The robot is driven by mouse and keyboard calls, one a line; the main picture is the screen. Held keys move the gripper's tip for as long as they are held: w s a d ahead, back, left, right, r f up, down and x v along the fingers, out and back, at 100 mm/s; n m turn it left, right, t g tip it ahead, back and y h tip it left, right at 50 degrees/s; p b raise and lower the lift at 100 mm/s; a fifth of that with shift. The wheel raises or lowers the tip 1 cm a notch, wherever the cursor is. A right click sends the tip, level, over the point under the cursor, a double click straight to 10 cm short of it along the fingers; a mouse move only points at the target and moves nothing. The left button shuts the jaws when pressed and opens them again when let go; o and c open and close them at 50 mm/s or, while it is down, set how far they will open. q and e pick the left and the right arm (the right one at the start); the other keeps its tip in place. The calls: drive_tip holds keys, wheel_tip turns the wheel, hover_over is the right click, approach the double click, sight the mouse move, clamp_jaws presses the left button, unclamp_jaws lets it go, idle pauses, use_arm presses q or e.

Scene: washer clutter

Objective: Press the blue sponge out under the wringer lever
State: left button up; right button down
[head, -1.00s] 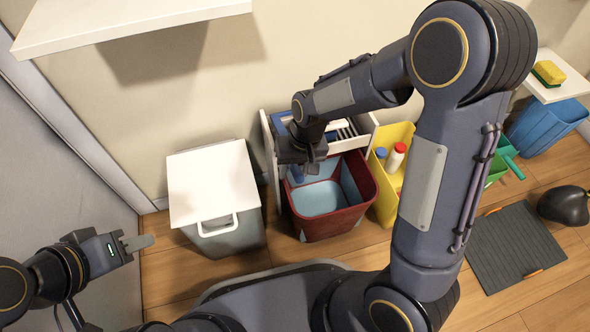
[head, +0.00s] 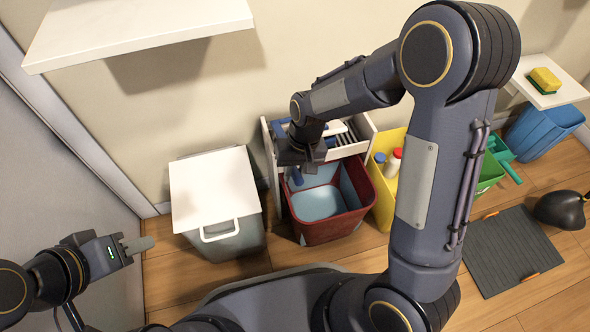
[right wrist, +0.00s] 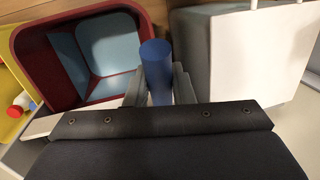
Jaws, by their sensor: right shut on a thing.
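My right gripper (right wrist: 158,88) is shut on a blue cylindrical grip, which stands up between its fingers in the right wrist view (right wrist: 156,62). It looks like the lever's handle, but its link to the wringer is hidden. In the head view my right gripper (head: 301,166) is over the back left rim of a red bucket (head: 328,229) with a pale blue inside. The white, slatted wringer frame (head: 354,147) stands behind the bucket. A blue patch (head: 280,127) shows there; I cannot tell whether it is the sponge. My left gripper (head: 135,246) is at the far left, away from the bucket.
A lidded bin (head: 214,187) stands left of the bucket. A yellow caddy (head: 385,207) with bottles is on its right. A yellow-green sponge (head: 545,79) lies on a white shelf (head: 563,94), and a dark mat (head: 505,252) on the floor. A white shelf (head: 135,35) overhangs at upper left.

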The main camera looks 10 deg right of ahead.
drive_tip(key=r+p, duration=0.2)
drive_tip(key=w+r+g+p, duration=0.1)
drive_tip(key=r+p, duration=0.1)
drive_tip(key=p, duration=0.1)
drive_tip(key=r+g+p, duration=0.1)
drive_tip(key=r+p, duration=0.1)
drive_tip(key=p, duration=0.1)
drive_tip(key=shift+w, duration=0.35)
drive_tip(key=w+r+g+p, duration=0.4)
drive_tip(key=r+p, duration=0.1)
drive_tip(key=p, duration=0.2)
drive_tip(key=shift+m+p, duration=0.35)
drive_tip(key=shift+m, duration=0.05)
drive_tip(key=shift+w+a, duration=0.1)
